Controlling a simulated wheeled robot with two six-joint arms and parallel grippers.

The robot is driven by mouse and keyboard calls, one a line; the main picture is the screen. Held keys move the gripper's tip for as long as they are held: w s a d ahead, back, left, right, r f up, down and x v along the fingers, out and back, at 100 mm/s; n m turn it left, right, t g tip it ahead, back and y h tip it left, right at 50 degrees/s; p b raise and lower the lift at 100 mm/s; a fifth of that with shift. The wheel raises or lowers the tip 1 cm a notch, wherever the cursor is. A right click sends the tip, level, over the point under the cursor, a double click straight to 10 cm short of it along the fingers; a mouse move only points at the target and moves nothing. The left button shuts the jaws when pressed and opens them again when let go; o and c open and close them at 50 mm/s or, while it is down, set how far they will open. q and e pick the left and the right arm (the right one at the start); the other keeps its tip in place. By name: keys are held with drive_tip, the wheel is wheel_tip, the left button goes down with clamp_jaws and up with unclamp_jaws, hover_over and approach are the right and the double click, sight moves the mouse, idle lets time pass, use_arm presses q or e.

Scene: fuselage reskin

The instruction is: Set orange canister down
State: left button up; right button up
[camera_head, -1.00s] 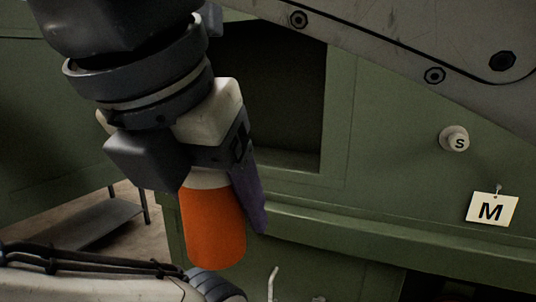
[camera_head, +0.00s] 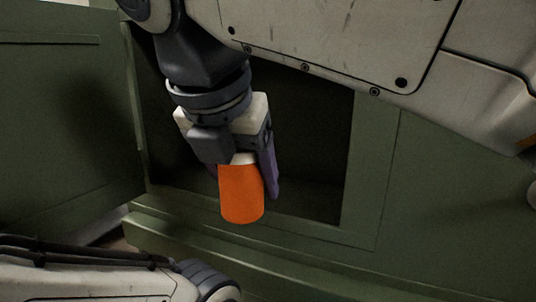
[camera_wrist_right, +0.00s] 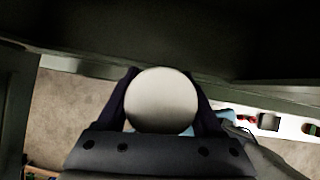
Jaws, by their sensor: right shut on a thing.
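The orange canister (camera_head: 241,194) has a pale top and hangs upright in the head view. My right gripper (camera_head: 246,172) is shut on it near its top, with a purple finger along its right side. The canister is in front of the dark opening (camera_head: 312,150) in the green cabinet; whether any of it is past the opening's edge I cannot tell. In the right wrist view, the canister's round pale top (camera_wrist_right: 161,100) sits between the two dark fingers. My left gripper does not show.
The green cabinet (camera_head: 375,180) frames the opening, with a lower ledge (camera_head: 190,232) running beneath it. A green panel (camera_head: 65,130) stands to the left. The wrist view shows brown floor (camera_wrist_right: 70,115) below and a pale surface with small items (camera_wrist_right: 285,122) at right.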

drive_tip(key=w, duration=0.1)
drive_tip(key=w+d+p, duration=0.1)
drive_tip(key=w, duration=0.3)
drive_tip(key=shift+d, duration=0.35)
drive_tip(key=w+p, duration=0.1)
drive_tip(key=w, duration=0.1)
drive_tip(key=w+d+p, duration=0.1)
drive_tip(key=w, duration=0.1)
drive_tip(key=shift+f+p, duration=0.3)
drive_tip(key=shift+s+f, duration=0.15)
drive_tip(key=shift+f, duration=0.3)
drive_tip(key=shift+f, duration=0.2)
drive_tip(key=o, duration=1.5)
